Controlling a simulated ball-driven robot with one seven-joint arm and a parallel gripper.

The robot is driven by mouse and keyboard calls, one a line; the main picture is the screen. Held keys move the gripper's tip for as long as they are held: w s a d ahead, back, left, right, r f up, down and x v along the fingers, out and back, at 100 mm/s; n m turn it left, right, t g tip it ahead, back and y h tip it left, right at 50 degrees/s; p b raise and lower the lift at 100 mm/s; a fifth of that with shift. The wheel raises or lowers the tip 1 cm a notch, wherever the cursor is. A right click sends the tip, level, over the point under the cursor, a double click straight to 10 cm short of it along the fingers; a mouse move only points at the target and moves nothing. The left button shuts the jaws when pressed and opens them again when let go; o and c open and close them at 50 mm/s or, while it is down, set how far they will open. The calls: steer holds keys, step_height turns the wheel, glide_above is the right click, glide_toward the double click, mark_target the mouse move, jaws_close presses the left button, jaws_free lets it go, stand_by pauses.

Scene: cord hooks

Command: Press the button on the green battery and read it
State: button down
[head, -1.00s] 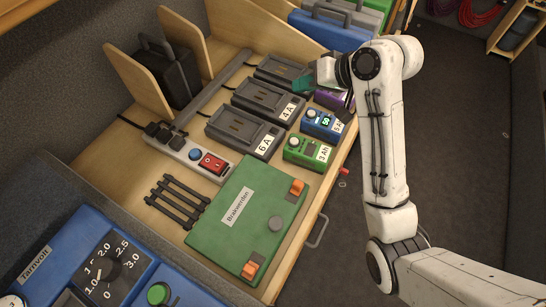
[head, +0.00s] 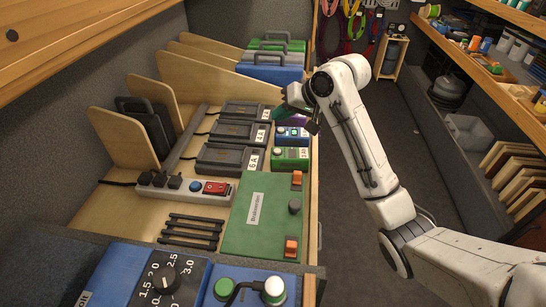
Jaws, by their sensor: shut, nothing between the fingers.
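The green battery (head: 289,159) lies on the wooden bench, just behind the green case and to the right of the chargers. It has a pale round button (head: 278,153), a small dark display and a white label at its right end. No reading is legible on it. The blue battery (head: 290,136) lies directly behind it, with a lit display. A purple battery (head: 297,120) is behind that, partly hidden by my gripper.
Grey chargers (head: 230,159) stand left of the batteries. A power strip (head: 183,184) with a red switch is further left. The green case (head: 262,216) with orange latches lies in front. A blue device (head: 150,278) is nearest. The floor aisle (head: 400,130) to the right is clear.

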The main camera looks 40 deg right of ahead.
steer(key=shift+f, duration=0.1)
steer(key=b, duration=0.8)
glide_above(281, 151)
step_height(281, 151, down, 7)
steer(key=shift+a+r, duration=0.1)
steer(key=shift+f, duration=0.95)
steer(key=shift+a+f, duration=0.1)
steer(key=shift+f, duration=0.1)
stand_by(0.9)
steer(key=shift+f, duration=0.2)
steer(key=shift+f, duration=0.4)
stand_by(0.6)
steer(key=shift+r+p, duration=0.1)
steer(key=shift+p, duration=0.2)
steer(key=shift+r+p, duration=0.75)
steer(key=shift+p, duration=0.15)
